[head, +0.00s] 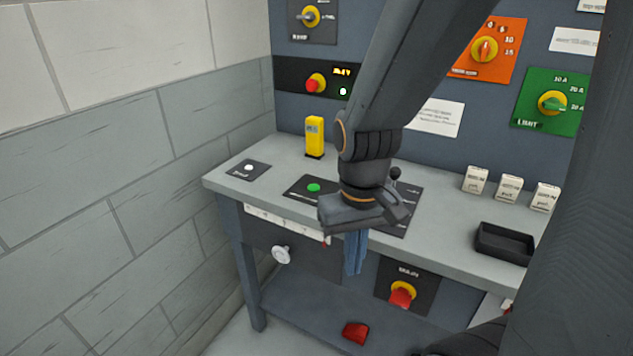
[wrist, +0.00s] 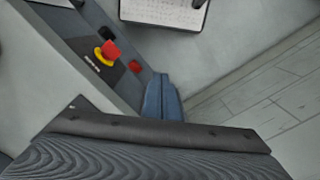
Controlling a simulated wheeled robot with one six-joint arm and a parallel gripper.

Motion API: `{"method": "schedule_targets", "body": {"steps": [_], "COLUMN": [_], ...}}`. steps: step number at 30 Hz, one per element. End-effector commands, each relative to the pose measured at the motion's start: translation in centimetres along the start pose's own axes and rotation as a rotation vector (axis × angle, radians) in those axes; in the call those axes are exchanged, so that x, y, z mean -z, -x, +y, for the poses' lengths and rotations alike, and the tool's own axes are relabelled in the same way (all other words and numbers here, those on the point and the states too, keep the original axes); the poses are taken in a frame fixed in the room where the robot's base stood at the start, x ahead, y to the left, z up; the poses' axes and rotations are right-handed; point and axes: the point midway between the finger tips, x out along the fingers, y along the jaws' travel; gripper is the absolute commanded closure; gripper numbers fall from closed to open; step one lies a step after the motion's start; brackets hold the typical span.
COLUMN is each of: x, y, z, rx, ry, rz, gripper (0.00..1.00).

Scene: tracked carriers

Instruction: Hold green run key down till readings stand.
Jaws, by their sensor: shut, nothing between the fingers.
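The green run key (head: 314,187) is a round green button on a black plate on the bench top, in the head view. My gripper (head: 355,254) is shut and empty, its blue fingers pointing down in front of the bench's front edge. It is right of the green key and lower in the picture, apart from it. In the wrist view my shut blue fingers (wrist: 162,97) show over the floor side of the bench. The green key is not seen there. A small display (head: 342,71) on the back panel shows yellow characters too small to read.
A yellow handheld meter (head: 314,138) stands behind the key. A white button plate (head: 248,169) lies left of it. A lever plate (head: 408,208) is partly behind my arm. A red-knobbed switch (head: 402,294) sits below the bench top. A black tray (head: 503,244) stands right.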

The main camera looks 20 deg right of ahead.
Motion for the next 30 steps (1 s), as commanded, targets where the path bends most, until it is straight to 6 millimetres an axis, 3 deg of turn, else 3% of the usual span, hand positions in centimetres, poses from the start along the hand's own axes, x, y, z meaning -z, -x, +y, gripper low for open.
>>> {"method": "schedule_targets", "body": {"steps": [7, 11, 14, 20, 25, 30], "x": [0.4, 2.9, 6.8, 16.8, 23.3, 26.3], "y": [0.2, 1.2, 2.8, 6.6, 9.4, 10.9], "z": [-0.3, -1.6, -3.5, -5.9, -5.1, -2.9], "rx": [0.007, 0.043, 0.08, 0.051, -0.115, -0.325], "ry": [0.006, 0.037, 0.079, 0.152, 0.182, 0.192], "rz": [0.009, 0.07, 0.172, 0.44, 0.604, 0.65], "gripper": [1.0, 1.0, 1.0, 1.0, 1.0, 1.0]}}
